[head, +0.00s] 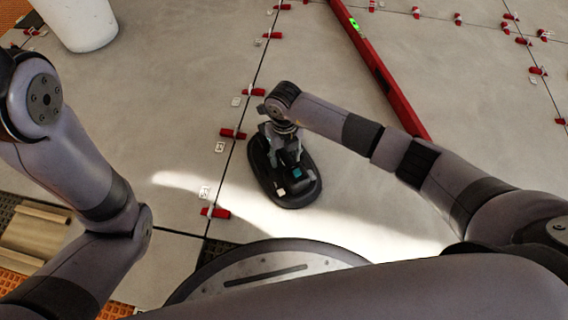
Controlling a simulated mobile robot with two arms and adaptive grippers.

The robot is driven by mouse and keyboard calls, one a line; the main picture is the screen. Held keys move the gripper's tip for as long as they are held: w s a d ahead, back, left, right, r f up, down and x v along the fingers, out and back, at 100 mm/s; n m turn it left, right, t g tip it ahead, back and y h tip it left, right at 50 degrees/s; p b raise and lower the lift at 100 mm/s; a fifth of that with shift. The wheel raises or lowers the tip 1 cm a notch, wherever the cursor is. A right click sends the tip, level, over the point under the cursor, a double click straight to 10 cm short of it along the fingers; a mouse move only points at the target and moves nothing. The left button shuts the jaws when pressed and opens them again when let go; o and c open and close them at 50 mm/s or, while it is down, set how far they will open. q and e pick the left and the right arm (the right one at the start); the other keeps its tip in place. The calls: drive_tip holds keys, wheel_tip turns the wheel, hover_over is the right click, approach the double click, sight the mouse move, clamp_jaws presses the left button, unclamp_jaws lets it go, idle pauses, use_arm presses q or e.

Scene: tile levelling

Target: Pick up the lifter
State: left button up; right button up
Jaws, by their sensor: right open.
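The lifter (303,193), a dark oval pad with a handle part and small light and teal details on top, lies on a grey tile near the middle of the head view. My right gripper (284,150) is directly over it, pointing down, with its fingers at the lifter's upper part. It is open. The fingers and the lifter's top overlap in dark tones, so I cannot tell whether they touch. My left arm shows at the left, but its gripper is out of view.
Red wedges (232,134) with white clips line the tile joints. A long red spirit level (372,62) lies right of the lifter. A white bucket (82,24) stands at the upper left. A brown roll or sheet (36,232) lies lower left. Tile between lifter and level is clear.

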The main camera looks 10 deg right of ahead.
clamp_jaws()
idle(0.6)
drive_tip(key=shift+w+r, duration=0.1)
